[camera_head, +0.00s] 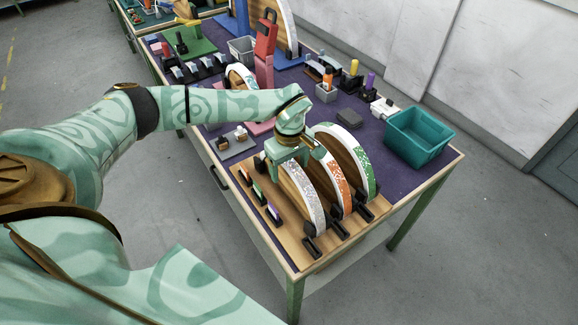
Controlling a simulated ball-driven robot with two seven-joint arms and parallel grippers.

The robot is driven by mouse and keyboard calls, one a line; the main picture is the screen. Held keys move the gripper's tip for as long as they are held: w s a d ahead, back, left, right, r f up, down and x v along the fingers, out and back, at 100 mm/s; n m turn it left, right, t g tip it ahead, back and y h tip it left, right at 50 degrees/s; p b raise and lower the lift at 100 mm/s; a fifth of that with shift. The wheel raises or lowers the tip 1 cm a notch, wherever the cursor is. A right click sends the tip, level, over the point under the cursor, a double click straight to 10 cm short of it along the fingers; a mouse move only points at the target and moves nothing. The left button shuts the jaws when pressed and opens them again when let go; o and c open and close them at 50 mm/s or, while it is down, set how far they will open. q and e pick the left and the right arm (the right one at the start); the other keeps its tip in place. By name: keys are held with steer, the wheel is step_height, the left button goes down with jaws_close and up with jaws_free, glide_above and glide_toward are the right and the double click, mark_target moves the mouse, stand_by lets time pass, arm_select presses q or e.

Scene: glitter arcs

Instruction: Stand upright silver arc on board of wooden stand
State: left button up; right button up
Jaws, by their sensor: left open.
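The silver arc (311,196) stands upright on the board of the wooden stand (276,236), at the left of a row of arcs. Its lower front end is beside a black block on the board. An orange glitter arc (336,185) and a green glitter arc (361,163) stand upright to its right. My left gripper (284,160) is open at the upper back of the silver arc. The gripper hides that part of the arc, and I cannot tell whether the fingers touch it. My right gripper is out of view.
Several small coloured pieces (260,193) sit along the stand's left side. A teal bin (419,136) stands at the table's right. A red clamp-like tool (264,52) and small blocks stand farther back. Purple tabletop (403,180) is clear between bin and stand.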

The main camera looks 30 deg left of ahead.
arm_select(q)
steer(key=shift+r+p, duration=2.65)
steer(key=shift+r, duration=0.65)
steer(key=shift+f, duration=0.1)
